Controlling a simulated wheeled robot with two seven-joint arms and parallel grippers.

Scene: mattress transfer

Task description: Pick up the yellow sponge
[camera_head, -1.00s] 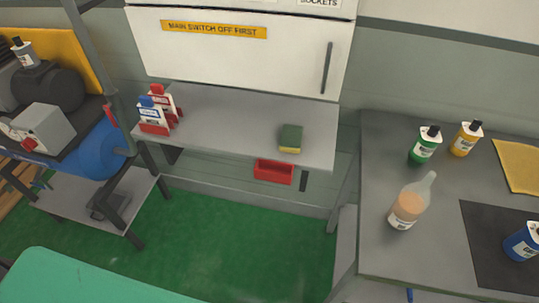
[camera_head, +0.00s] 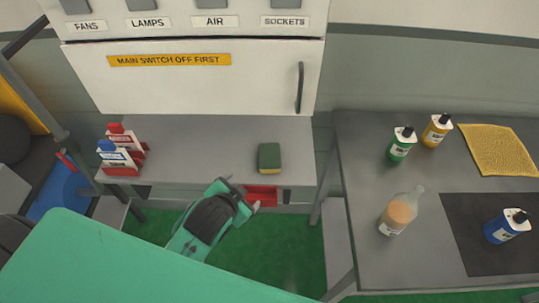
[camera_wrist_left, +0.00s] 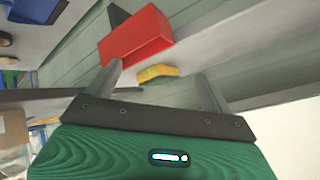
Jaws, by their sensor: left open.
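The sponge (camera_head: 269,156) lies on the grey shelf (camera_head: 215,150) below the white panel, near the shelf's right end. Its top is dark green, and a thin yellow layer shows at its lower edge. My left gripper (camera_head: 239,194) is open and empty, in front of the shelf's front edge, below and slightly left of the sponge in the head view. In the left wrist view a small yellow and green piece (camera_wrist_left: 157,73), which looks like the sponge, shows beyond and between the two spread fingers. My right gripper is not in view.
A red bin (camera_head: 262,194) is just below the shelf edge, close to my left gripper; it also shows in the wrist view (camera_wrist_left: 135,37). A side table (camera_head: 350,160) with several bottles and a yellow cloth (camera_head: 498,150) is at right.

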